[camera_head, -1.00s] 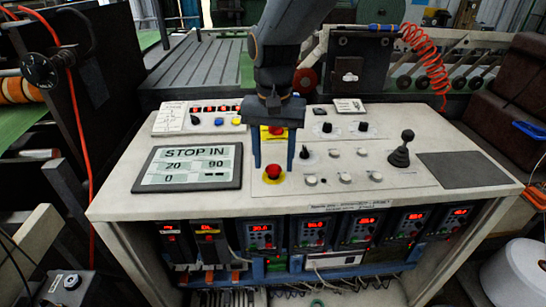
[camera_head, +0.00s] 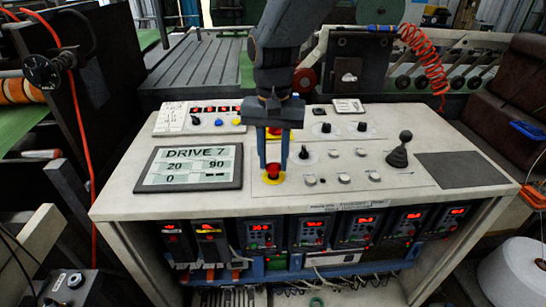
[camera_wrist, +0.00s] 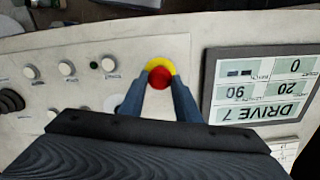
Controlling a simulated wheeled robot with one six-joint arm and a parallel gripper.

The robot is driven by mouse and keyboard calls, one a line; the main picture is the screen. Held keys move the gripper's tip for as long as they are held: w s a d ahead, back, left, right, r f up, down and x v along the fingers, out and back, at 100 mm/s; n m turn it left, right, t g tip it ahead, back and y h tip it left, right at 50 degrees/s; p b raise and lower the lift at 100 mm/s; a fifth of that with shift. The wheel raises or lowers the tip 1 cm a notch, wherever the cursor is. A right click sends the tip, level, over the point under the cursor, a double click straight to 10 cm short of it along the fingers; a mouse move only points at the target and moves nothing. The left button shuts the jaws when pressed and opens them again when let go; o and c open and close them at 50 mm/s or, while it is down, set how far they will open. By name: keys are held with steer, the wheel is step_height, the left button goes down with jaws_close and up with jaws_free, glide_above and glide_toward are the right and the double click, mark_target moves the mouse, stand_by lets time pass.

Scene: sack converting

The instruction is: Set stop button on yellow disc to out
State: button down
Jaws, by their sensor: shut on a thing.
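The red stop button (camera_head: 273,170) sits on its yellow disc (camera_head: 272,180) near the front edge of the light control panel, just right of the display. It also shows in the wrist view as a red button (camera_wrist: 160,77) with the yellow disc (camera_wrist: 160,63) around it. My gripper (camera_head: 273,166) points down with its two blue fingers on either side of the red button, shut on it. The display (camera_head: 190,166) reads "DRIVE 7", with 20, 90 and 0 below. The fingers hide part of the button's sides.
Another red button on yellow (camera_head: 274,132) stands behind my fingers. A black joystick (camera_head: 399,152) and several knobs are to the right. White round buttons (camera_head: 310,180) lie just right of the gripper. A dark flat pad (camera_head: 460,169) is at far right.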

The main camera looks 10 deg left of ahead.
mark_target(273, 165)
steer(key=shift+r, duration=0.25)
steer(key=c, duration=1.3)
jaws_free()
step_height(273, 165, up, 8)
steer(key=b, duration=0.1)
steer(key=shift+f, duration=0.15)
